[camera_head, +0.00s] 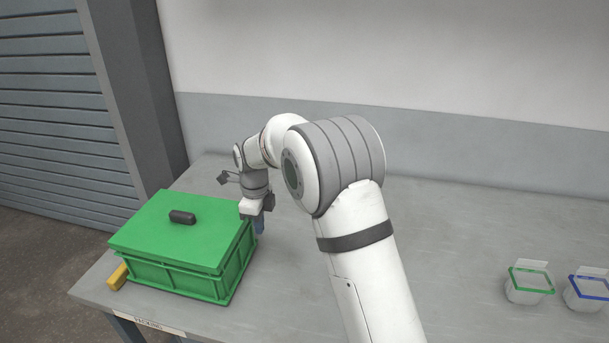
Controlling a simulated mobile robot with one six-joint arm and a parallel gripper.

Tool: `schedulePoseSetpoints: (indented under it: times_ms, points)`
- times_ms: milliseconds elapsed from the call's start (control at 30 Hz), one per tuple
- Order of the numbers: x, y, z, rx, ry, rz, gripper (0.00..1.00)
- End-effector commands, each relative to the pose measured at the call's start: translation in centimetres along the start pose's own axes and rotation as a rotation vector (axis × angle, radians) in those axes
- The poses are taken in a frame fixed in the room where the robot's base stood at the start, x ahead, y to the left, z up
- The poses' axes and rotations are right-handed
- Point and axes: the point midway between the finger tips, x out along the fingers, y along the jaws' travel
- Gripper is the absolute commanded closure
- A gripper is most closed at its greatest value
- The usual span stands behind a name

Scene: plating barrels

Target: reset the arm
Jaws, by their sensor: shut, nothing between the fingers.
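My white arm reaches from the bottom of the view over the grey table, bent at the elbow. My gripper (259,226) points down beside the right end of a green crate with a lid. It is shut with nothing held. Part of the table behind the arm is hidden.
The green crate (190,280) has a closed lid (150,231) with a black handle (182,217). A yellow object (117,277) lies at its left. Green-rimmed (525,290) and blue-rimmed (585,294) tubs stand at the far right. The table (450,235) is clear between arm and tubs.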

Motion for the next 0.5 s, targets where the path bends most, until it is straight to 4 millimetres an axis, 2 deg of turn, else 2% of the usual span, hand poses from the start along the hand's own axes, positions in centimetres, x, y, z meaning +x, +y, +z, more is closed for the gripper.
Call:
schedulePoseSetpoints:
  times_ms: [167,367,500]
  points:
    - [-2.3,0.4,-2.2,-0.097,-0.011,-0.017,1.00]
    - [-7.6,2.8,-8.9,-0.423,-0.027,-0.071,1.00]
    - [-10.5,5.6,-14.0,-0.683,-0.020,-0.114,1.00]
